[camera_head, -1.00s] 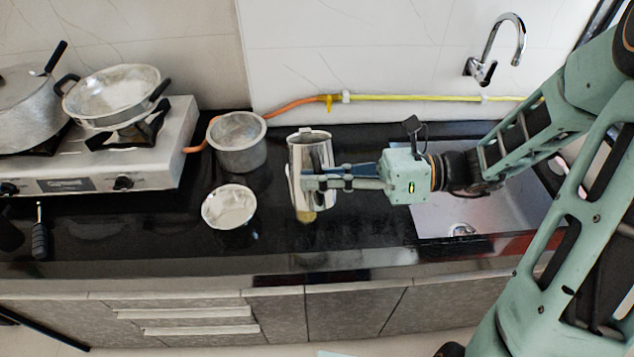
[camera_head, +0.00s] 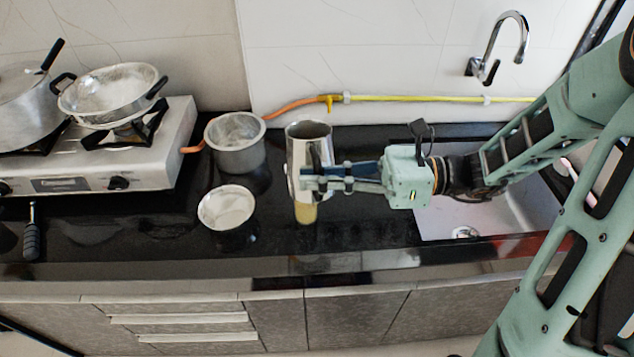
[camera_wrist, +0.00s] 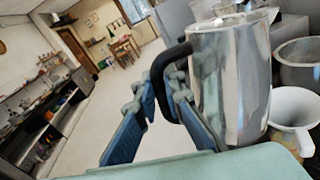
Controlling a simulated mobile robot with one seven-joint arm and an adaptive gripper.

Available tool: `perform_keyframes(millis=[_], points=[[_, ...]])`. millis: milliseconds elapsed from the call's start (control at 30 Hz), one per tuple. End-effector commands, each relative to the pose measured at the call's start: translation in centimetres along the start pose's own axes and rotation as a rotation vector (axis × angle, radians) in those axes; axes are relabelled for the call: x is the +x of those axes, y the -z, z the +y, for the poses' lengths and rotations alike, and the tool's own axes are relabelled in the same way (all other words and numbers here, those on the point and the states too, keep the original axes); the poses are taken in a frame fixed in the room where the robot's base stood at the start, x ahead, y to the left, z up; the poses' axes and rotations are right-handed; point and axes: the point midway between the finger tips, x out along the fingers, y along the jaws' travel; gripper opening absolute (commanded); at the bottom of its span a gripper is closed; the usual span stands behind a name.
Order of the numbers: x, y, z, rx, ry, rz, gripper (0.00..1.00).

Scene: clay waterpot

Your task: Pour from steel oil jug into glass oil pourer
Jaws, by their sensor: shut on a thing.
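The steel oil jug (camera_head: 309,150) is a shiny metal vessel in the middle of the head view, over the black counter. It looks near upright in that view, with its open top visible. It fills the right middle of the wrist view (camera_wrist: 235,85), where its black handle shows on its left side. My gripper (camera_head: 310,183) is shut on this handle; its blue fingers also show in the wrist view (camera_wrist: 168,80). A small yellowish thing (camera_head: 305,212), perhaps the glass oil pourer, shows just below the jug, which hides its upper part. I cannot tell whether they touch.
A steel pot (camera_head: 236,155) and a small bowl (camera_head: 227,208) stand left of the jug. A stove (camera_head: 150,165) with a pan (camera_head: 112,90) is farther left. The sink (camera_head: 480,205) lies under my arm, with a tap (camera_head: 490,60) behind.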

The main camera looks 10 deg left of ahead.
Motion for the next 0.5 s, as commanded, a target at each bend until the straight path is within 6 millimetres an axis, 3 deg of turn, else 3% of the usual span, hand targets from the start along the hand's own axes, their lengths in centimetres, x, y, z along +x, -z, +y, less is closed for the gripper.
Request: perform_keyframes(millis=[500], points=[[-0.03,-0.89,0.16,-0.031,-0.001,-0.009,0.0]])
